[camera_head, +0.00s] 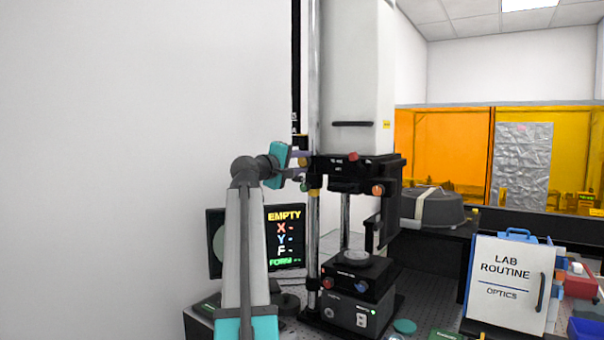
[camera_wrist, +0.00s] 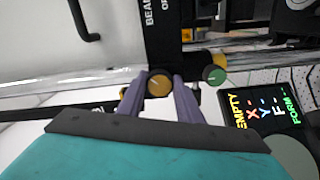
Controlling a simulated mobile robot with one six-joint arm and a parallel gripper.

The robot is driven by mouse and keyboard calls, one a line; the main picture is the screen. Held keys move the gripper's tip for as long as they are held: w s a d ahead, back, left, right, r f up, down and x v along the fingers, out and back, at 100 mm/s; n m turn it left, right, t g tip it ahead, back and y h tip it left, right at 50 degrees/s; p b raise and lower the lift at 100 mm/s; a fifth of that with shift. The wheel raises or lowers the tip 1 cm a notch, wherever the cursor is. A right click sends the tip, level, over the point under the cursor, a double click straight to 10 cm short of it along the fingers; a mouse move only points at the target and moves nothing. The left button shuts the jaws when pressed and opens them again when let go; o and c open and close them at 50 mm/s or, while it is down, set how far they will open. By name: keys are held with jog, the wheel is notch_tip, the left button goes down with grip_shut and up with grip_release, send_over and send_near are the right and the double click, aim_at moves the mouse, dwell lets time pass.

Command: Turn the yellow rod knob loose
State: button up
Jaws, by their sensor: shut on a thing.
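The yellow rod knob (camera_wrist: 159,83) is round and faces the wrist camera, in front of a dark bracket. My gripper (camera_wrist: 160,92) has its two purple fingers on either side of the knob and is shut on it. In the head view my gripper (camera_head: 300,163) reaches in from the left to the side of the interferometer's upper carriage (camera_head: 350,172), at the height of the knob (camera_head: 303,161). The knob shows only as a small patch there. The fingers partly hide the knob's sides.
A green knob (camera_wrist: 214,76) sits close right of my fingers in the wrist view. A monitor reading EMPTY (camera_head: 285,238) stands behind my arm. The lower stage (camera_head: 345,285) is below the carriage. A LAB ROUTINE sign (camera_head: 508,285) stands at right. Open wall space lies left.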

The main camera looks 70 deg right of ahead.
jog(key=m+b, duration=0.2)
jog(key=b, duration=0.1)
jog(key=m+b, duration=0.3)
jog(key=shift+f, duration=0.35)
jog(key=shift+r+m+b, duration=0.15)
jog(key=shift+m+b, duration=1.1)
jog(key=shift+m, duration=0.05)
jog(key=o, duration=1)
jog(key=shift+r, duration=0.1)
jog(key=shift+o, duration=0.2)
jog(key=shift+a, duration=0.15)
jog(key=b+v, duration=0.1)
jog(key=v, duration=1.2)
jog(key=shift+a+b, duration=0.25)
jog(key=shift+b, duration=0.1)
jog(key=shift+w, duration=0.1)
